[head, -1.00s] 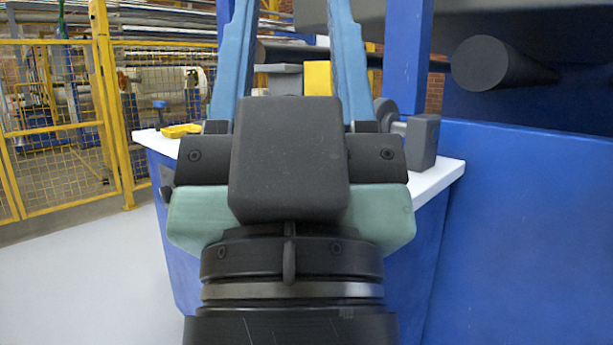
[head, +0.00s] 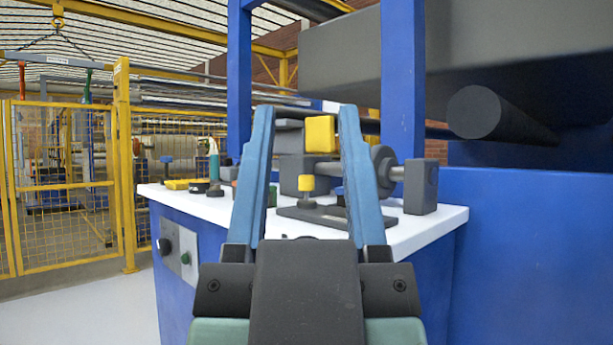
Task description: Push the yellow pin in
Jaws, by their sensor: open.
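A small yellow-topped pin (head: 306,184) stands upright on a dark base plate (head: 295,213) on the white table top. A larger yellow block (head: 321,134) sits higher, on the grey machine (head: 296,170) behind the pin. I cannot tell from this view how far the pin is in. My gripper (head: 305,110) is open and empty, its two blue fingers pointing forward and up. The pin and the yellow block show in the gap between the fingers. The gripper appears nearer to me than the pin, and the fingers hide parts of the table.
The white table top (head: 420,228) has a grey upright block (head: 420,187) at right. A yellow tray (head: 178,184) and small bottles lie at left. A yellow fence (head: 60,190) is at left.

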